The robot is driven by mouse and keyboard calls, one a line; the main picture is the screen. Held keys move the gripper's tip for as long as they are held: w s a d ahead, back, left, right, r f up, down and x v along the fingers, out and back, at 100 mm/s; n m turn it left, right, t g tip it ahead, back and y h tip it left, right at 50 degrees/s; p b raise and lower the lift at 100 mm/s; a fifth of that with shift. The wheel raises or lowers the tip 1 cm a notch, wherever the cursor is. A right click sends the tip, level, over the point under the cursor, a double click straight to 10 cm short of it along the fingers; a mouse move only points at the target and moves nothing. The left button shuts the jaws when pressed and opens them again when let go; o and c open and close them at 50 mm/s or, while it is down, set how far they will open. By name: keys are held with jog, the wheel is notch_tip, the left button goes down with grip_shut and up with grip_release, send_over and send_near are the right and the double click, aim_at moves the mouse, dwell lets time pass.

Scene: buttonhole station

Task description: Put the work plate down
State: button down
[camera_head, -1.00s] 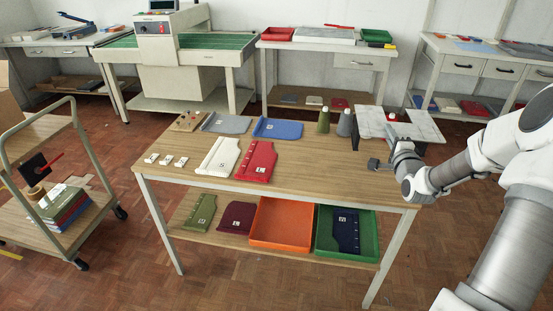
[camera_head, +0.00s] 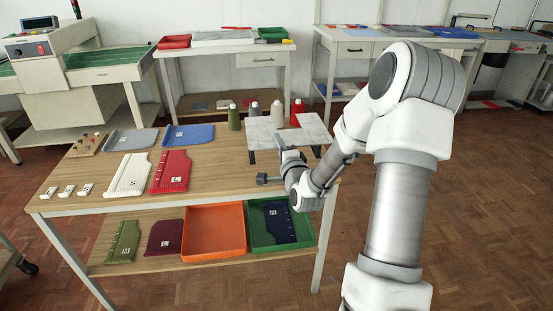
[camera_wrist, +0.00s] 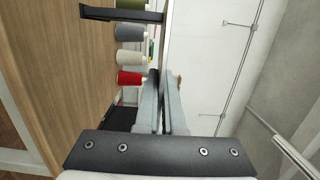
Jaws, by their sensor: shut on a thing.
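The work plate (camera_head: 265,130) is a pale marbled slab with dark legs below it, level over the right end of the wooden table (camera_head: 110,200). In the wrist view it is seen edge-on (camera_wrist: 166,35), with one black leg (camera_wrist: 120,13) pointing towards the table. My gripper (camera_head: 285,152) is at the plate's near side, and its grey fingers (camera_wrist: 163,85) are shut on the plate's edge. The fingers partly hide the gripped edge. I cannot tell whether the legs touch the table.
Green (camera_head: 234,117), grey (camera_head: 254,108), cream (camera_head: 277,114) and red (camera_head: 297,112) cones stand behind or beside the plate. A white template (camera_head: 128,175) and a red template (camera_head: 172,170) lie to the left. Orange (camera_head: 215,232) and green (camera_head: 262,241) trays are on the lower shelf.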

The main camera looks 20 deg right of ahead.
jog(key=shift+a+f, duration=0.25)
jog(key=shift+f, duration=0.05)
jog(key=shift+f+b, duration=0.7)
jog(key=shift+f, duration=1.05)
jog(key=shift+f, duration=0.15)
jog(key=c, duration=1)
grip_release()
jog(key=shift+s, duration=0.1)
jog(key=shift+c, duration=0.2)
